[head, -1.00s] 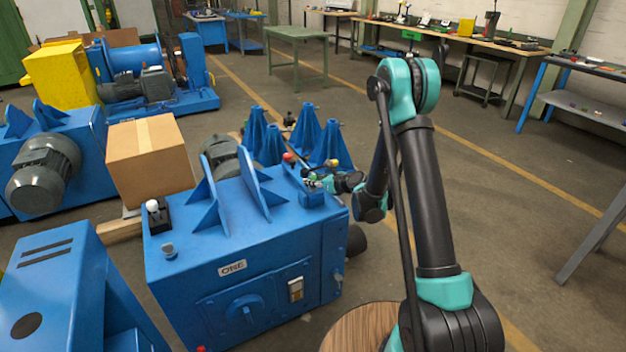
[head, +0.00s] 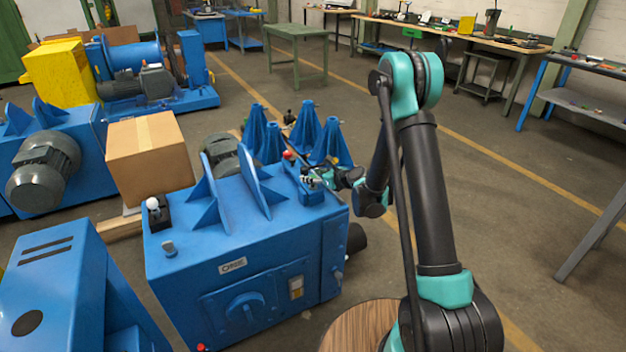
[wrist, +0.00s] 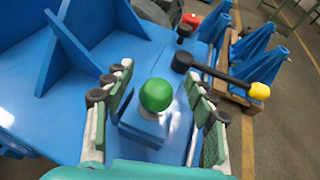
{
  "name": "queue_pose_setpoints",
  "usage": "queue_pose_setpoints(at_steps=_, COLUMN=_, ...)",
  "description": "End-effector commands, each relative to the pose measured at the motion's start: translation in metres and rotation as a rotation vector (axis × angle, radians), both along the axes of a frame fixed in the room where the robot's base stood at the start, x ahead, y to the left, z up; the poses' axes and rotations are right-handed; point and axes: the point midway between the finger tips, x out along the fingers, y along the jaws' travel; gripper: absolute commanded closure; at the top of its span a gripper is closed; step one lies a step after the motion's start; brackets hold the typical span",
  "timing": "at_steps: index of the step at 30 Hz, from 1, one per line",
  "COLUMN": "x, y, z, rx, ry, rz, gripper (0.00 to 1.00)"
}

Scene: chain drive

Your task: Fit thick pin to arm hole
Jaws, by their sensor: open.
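My gripper (head: 313,180) is over the right end of the blue machine's top (head: 222,228). In the wrist view my gripper (wrist: 160,88) is open, with a green ball knob (wrist: 156,95) between its two fingers. The knob stands on a small blue block (wrist: 145,125); gaps show on both sides, so the fingers seem not to touch it. Whether this knob tops the thick pin cannot be told. A black lever (wrist: 215,74) with a yellow end (wrist: 259,91) lies beyond the right finger. No arm hole can be made out.
Upright blue fins (head: 255,185) rise left of my gripper. A red knob (head: 288,155) is close behind it. A white ball on a dark base (head: 153,204) is at the machine's left end. Blue cone stands (head: 328,143) are behind.

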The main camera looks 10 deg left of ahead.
Motion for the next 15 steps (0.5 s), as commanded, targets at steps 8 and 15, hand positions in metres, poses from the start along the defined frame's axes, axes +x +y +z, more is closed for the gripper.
queue_pose_setpoints(at_steps=8, x=-0.001, y=0.000, z=0.045, rx=0.000, ry=0.000, rz=0.000, gripper=0.44)
queue_pose_setpoints(at_steps=15, x=0.000, y=0.000, z=0.075, rx=0.000, ry=0.000, rz=0.000, gripper=0.44)
